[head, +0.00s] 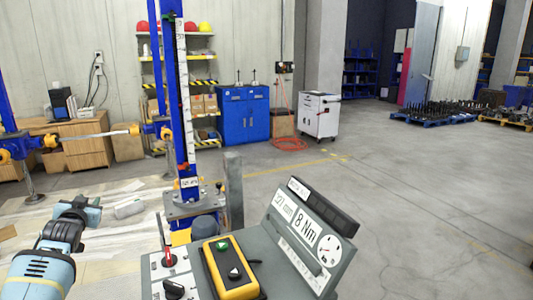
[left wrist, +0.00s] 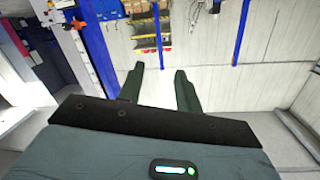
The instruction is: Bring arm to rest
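My left arm comes in at the lower left of the head view, and its left gripper (head: 84,206) is raised in the air to the left of the control console. In the left wrist view the two dark fingers of the left gripper (left wrist: 159,78) stand apart with nothing between them. My right arm and right gripper show in neither view.
The console (head: 300,235) with an 8 Nm display and a dial stands in front, with a yellow pendant (head: 231,268) on it. Behind it rises a blue screw jack column (head: 176,100) beside a grey post (head: 234,190).

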